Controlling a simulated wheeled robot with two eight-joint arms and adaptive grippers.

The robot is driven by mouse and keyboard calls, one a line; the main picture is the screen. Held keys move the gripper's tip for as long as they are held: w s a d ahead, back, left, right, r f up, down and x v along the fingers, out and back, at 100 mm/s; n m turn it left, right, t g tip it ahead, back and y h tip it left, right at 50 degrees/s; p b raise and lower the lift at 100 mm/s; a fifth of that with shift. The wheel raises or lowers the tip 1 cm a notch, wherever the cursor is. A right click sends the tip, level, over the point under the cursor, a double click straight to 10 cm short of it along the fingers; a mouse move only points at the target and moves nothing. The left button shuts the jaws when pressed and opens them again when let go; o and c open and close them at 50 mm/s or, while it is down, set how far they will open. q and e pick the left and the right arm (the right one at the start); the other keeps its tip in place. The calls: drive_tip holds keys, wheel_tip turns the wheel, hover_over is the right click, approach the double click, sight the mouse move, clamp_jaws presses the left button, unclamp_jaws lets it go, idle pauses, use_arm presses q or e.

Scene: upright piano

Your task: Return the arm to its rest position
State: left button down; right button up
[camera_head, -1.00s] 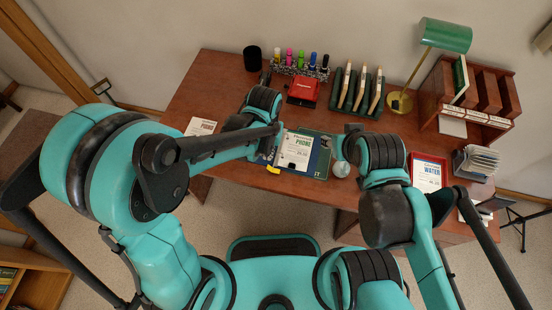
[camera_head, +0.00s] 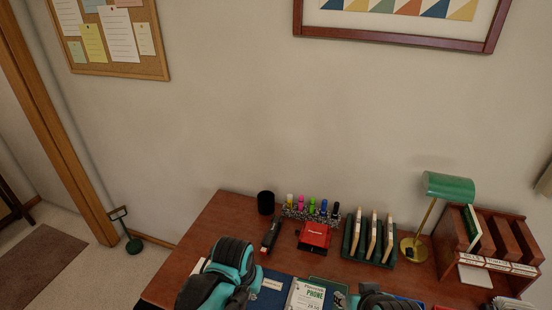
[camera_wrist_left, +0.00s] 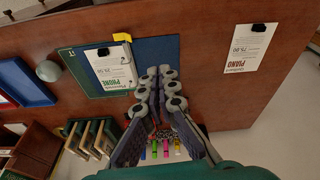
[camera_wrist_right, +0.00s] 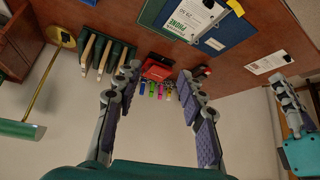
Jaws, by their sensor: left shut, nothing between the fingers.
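My left gripper (camera_wrist_left: 159,72) is shut and empty in the left wrist view, its fingertips close together above the desk. It also shows at the right edge of the right wrist view (camera_wrist_right: 292,105). My right gripper (camera_wrist_right: 157,72) is open and empty in the right wrist view, its fingers well apart over the desk. In the head view my left arm (camera_head: 222,272) and right arm (camera_head: 380,300) reach over the desk's front part, cut off by the bottom edge. Neither gripper's fingers show clearly there.
The desk (camera_head: 205,240) carries a black cup (camera_head: 266,203), several markers (camera_head: 312,206), a red box (camera_head: 314,236), a green rack (camera_head: 370,240), a lamp (camera_head: 447,187) and a wooden organizer (camera_head: 490,245). A phone card (camera_wrist_left: 112,66) and piano card (camera_wrist_left: 249,45) lie flat. The wall stands behind.

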use_arm(q)
drive_tip(key=s+a+r+n+t, duration=0.1)
drive_tip(key=s+a+r+t, duration=0.1)
drive_tip(key=a, duration=0.3)
drive_tip(key=s+a+r+n+t, duration=0.1)
drive_tip(key=s+a+r+t, duration=0.2)
drive_tip(key=a+r, duration=0.2)
drive_tip(key=shift+s+a+y, duration=0.15)
drive_tip(key=shift+a+y, duration=0.25)
drive_tip(key=shift+a, duration=0.15)
